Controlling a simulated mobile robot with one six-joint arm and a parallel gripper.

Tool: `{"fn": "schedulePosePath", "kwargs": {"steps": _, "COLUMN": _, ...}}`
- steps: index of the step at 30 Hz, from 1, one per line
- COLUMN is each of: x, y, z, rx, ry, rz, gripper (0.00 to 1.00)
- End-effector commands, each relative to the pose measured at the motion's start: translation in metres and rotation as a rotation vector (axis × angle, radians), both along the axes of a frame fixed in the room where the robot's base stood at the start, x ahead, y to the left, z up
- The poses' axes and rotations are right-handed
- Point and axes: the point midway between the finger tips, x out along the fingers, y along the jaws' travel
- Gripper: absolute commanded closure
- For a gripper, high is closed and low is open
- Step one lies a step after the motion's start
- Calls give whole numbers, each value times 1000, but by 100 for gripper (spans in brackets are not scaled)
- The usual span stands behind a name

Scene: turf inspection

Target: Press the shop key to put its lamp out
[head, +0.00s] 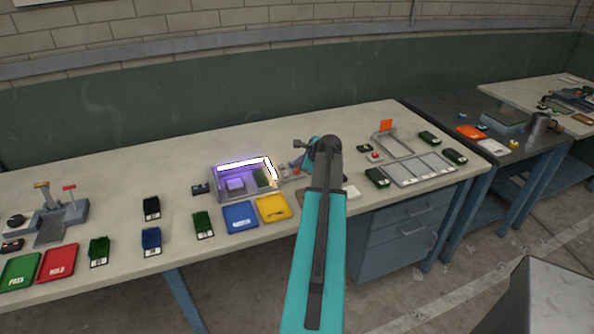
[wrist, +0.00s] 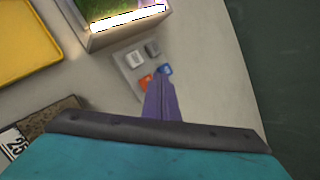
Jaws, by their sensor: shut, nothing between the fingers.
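A small grey key panel (wrist: 126,72) lies on the bench beside the lit box. It has a white key (wrist: 134,59), a grey key (wrist: 152,48), an orange key (wrist: 146,82) and a blue key (wrist: 166,69). I cannot read which is the shop key, nor see a lamp clearly lit. My gripper (wrist: 159,80) is shut and empty, its fingertips over the panel's near edge by the orange and blue keys. I cannot tell if they touch. In the head view my arm partly hides that area.
The lit inspection box (head: 232,184) stands left of the panel. Blue (head: 240,217) and yellow (head: 272,208) trays lie before it. A red button (head: 375,156) and grey rack (head: 418,168) stand to the right. Several cards lie along the bench.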

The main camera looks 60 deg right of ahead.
Motion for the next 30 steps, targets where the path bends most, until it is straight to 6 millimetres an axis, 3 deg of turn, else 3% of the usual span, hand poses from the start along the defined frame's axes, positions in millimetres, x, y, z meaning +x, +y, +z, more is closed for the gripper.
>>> {"fn": "schedulePosePath", "kwargs": {"steps": 30, "x": 1, "y": 0, "z": -9, "rx": 0, "ry": 0, "rz": 0, "gripper": 100}}
